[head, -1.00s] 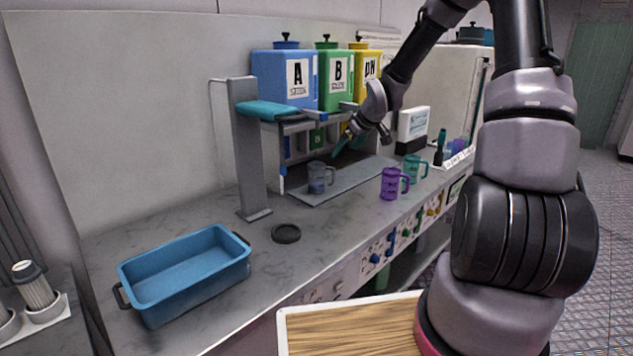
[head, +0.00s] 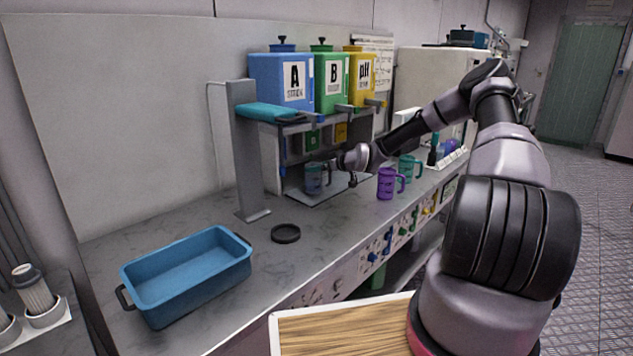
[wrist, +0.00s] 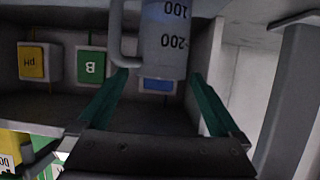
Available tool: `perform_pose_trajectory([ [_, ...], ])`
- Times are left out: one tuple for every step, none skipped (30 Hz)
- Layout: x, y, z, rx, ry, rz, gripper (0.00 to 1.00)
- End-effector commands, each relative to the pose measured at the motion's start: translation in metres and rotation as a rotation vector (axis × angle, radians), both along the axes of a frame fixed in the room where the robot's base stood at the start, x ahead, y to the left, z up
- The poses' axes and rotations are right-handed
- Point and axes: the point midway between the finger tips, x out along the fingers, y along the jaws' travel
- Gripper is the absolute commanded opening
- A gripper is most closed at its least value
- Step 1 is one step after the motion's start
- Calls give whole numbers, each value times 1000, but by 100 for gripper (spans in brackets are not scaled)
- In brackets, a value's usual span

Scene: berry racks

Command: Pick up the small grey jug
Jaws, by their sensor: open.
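The small grey jug (head: 313,180) stands on the grey tray under the dispensers. In the wrist view the jug (wrist: 168,40) appears upside down, with marks 100 and 200 and its handle on the left. My gripper (wrist: 158,78) is open, its two green fingers on either side of the jug's lower part in that picture. I cannot tell whether they touch it. In the head view my gripper (head: 332,166) is at the jug's right side, its fingers partly hidden.
A purple jug (head: 386,184) and a teal jug (head: 408,168) stand to the right. A grey post (head: 246,150) rises left of the dispenser shelf. A blue bin (head: 190,288) and a black disc (head: 285,234) lie on the counter, whose front left is mostly clear.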

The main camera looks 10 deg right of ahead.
Motion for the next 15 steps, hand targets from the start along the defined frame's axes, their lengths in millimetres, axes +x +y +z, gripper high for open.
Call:
perform_pose_trajectory([
  [4,4,-3,0,0,1,100],
  [6,5,-3,0,1,1,100],
  [8,5,-4,-1,1,0,100],
  [9,6,-5,-1,2,0,100],
  [10,7,-6,-1,2,0,100],
  [13,9,-8,0,2,1,100],
  [15,11,-10,1,3,0,100],
  [19,13,-12,1,2,0,100],
  [23,16,-16,2,2,1,100],
  [27,18,-19,1,2,0,100],
  [30,21,-21,1,3,1,100],
  [35,23,-23,1,3,0,100],
  [38,26,-25,1,3,1,100],
  [41,27,-26,1,2,0,100],
  [44,29,-27,0,1,0,100],
])
